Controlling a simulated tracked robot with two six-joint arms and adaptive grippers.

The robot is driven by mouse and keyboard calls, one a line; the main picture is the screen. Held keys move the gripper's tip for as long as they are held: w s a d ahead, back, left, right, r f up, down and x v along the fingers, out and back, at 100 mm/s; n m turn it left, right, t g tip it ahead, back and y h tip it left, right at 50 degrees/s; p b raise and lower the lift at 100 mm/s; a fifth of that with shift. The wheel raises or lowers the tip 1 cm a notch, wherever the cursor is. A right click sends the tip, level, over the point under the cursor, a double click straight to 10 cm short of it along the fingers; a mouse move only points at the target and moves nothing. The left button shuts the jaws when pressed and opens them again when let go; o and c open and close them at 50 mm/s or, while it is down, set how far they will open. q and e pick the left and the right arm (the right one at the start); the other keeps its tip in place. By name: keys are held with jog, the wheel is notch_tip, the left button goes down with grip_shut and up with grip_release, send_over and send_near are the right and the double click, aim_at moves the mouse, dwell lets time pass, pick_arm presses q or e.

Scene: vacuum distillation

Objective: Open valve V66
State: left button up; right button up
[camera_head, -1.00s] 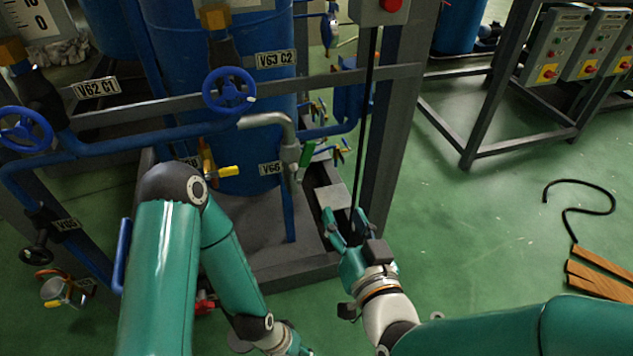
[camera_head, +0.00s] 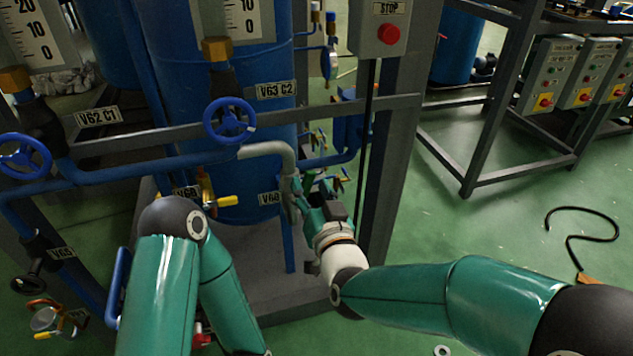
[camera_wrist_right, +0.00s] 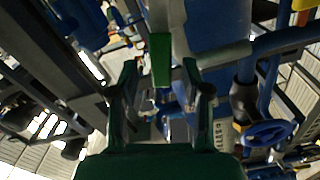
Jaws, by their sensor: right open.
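The label plate that reads about V66 (camera_head: 268,198) hangs on the blue column beside a grey elbow pipe (camera_head: 268,149). The valve's green handle shows in the right wrist view (camera_wrist_right: 160,60) as an upright bar just ahead of the gap between the fingertips. My right gripper (camera_head: 297,194) is at the lower end of the grey pipe, right of the label, and hides most of the valve in the head view. Its fingers (camera_wrist_right: 162,88) are open, one on each side of the gap. Whether they touch the handle I cannot tell. My left gripper is out of view.
A blue handwheel (camera_head: 229,120) sits above left, and a yellow-handled valve (camera_head: 220,201) left of the label. A grey frame post (camera_head: 388,165) stands close to the right of my right gripper, with a red stop button (camera_head: 389,34) above.

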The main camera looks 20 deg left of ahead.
jog(key=shift+x, duration=1.25)
grip_shut()
